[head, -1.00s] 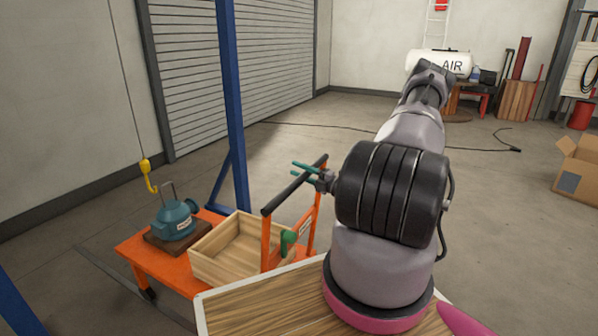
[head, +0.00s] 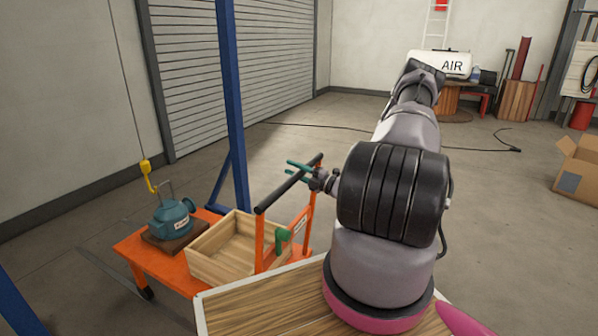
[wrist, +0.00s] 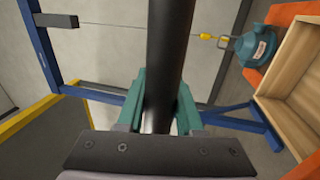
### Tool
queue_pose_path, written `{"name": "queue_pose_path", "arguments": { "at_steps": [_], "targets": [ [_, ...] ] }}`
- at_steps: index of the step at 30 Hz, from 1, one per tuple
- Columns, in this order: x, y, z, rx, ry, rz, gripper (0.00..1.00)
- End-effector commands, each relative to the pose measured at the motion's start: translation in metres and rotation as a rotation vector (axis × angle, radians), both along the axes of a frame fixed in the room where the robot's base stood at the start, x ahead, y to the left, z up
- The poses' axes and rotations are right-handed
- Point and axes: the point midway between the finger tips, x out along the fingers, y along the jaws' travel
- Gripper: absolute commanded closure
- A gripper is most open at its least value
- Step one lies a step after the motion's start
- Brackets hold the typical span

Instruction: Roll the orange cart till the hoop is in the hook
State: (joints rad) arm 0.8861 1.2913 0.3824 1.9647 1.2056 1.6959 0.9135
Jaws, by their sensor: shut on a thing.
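The orange cart (head: 165,263) stands at lower left and carries a teal pump (head: 173,219) with a grey hoop (head: 165,188) on top. A yellow hook (head: 147,172) hangs on a line just left of the hoop. The hoop and hook (wrist: 207,36) look very close in both views; I cannot tell whether they touch or the hoop is inside. My gripper (head: 305,169) is shut on the cart's black handle bar (head: 288,184). In the wrist view, the teal fingers (wrist: 160,103) lie on both sides of the bar (wrist: 167,50).
An open wooden crate (head: 212,268) and a green part (head: 283,236) are on the cart. A blue post (head: 232,110) stands behind the cart. A wooden-topped surface (head: 262,304) is in front. A cardboard box (head: 578,172) lies far right; a dark cable crosses open floor.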

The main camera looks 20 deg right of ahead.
Motion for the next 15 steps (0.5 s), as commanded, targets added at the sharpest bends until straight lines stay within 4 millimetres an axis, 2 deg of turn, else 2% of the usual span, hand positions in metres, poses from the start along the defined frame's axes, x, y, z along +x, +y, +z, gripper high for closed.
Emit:
{"name": "queue_pose_path", "arguments": {
  "at_steps": [1, 6, 10, 15],
  "targets": [
    [0.014, 0.016, 0.001, -0.001, -0.006, 0.011, 1.0],
    [0.053, 0.045, 0.001, -0.003, -0.006, 0.01, 1.0],
    [0.072, 0.059, 0.0, -0.002, -0.004, 0.007, 1.0],
    [0.082, 0.066, 0.0, -0.001, -0.002, 0.003, 1.0]
  ]
}}
